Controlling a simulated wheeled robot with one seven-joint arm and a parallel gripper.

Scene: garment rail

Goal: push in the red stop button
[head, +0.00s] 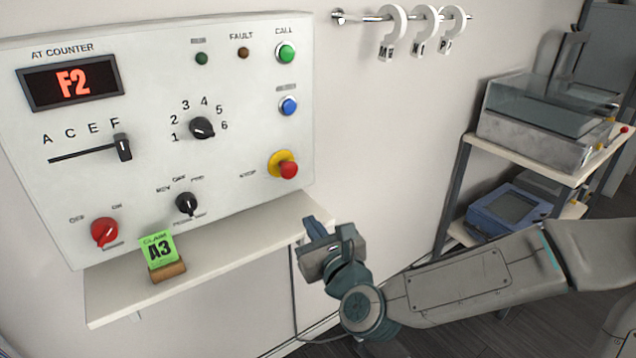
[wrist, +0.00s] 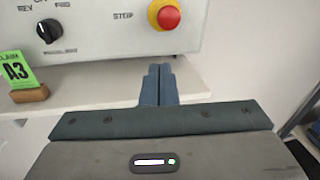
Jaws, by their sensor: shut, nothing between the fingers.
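The red stop button (head: 289,169) sits on a yellow collar at the lower right of the white control panel (head: 240,95), beside the word STOP. In the wrist view the stop button (wrist: 168,17) is at the top, right of centre, beyond the fingertips. My gripper (head: 312,222) is below and a little right of the button in the head view, near the right end of the shelf. In the wrist view my gripper (wrist: 159,72) has its two blue fingers together, with nothing between them. The fingertips are apart from the button.
A shelf (head: 215,250) under the panel holds a green A3 card (head: 158,248) in a wooden block. The panel also has a red knob (head: 104,232), black knobs, a slider (head: 123,147), and green (head: 285,53) and blue (head: 289,106) buttons. A rack (head: 520,150) stands at right.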

